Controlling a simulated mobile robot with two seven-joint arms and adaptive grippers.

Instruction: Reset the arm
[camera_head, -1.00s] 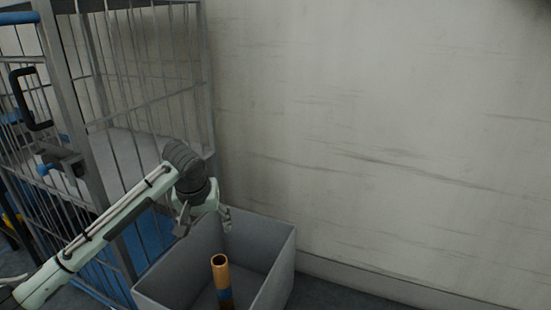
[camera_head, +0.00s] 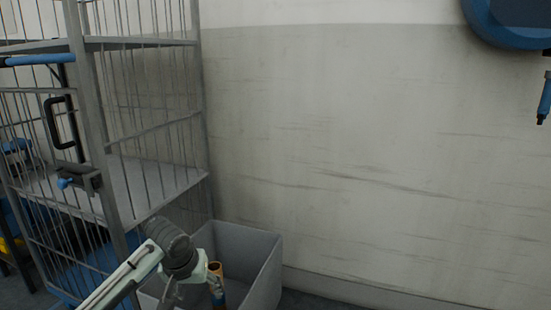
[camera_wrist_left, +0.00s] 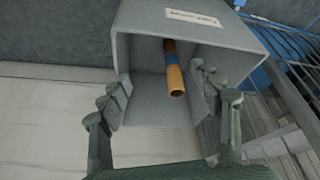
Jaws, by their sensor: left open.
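My left gripper (camera_head: 192,292) is low in the head view, in front of and over the grey box. In the left wrist view its two fingers (camera_wrist_left: 158,100) are spread apart with nothing between them. A brown tube with a blue band (camera_head: 215,268) stands in the box and is partly hidden by the gripper in the head view. The tube also shows inside the box in the left wrist view (camera_wrist_left: 175,78), beyond the fingertips. My right gripper is not in view.
The grey box (camera_head: 262,270) stands on the floor by the wall (camera_head: 370,150). A wire cage cart (camera_head: 150,190) stands close to its left. A blue round device (camera_head: 510,25) hangs at the upper right. The wall side right of the box is clear.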

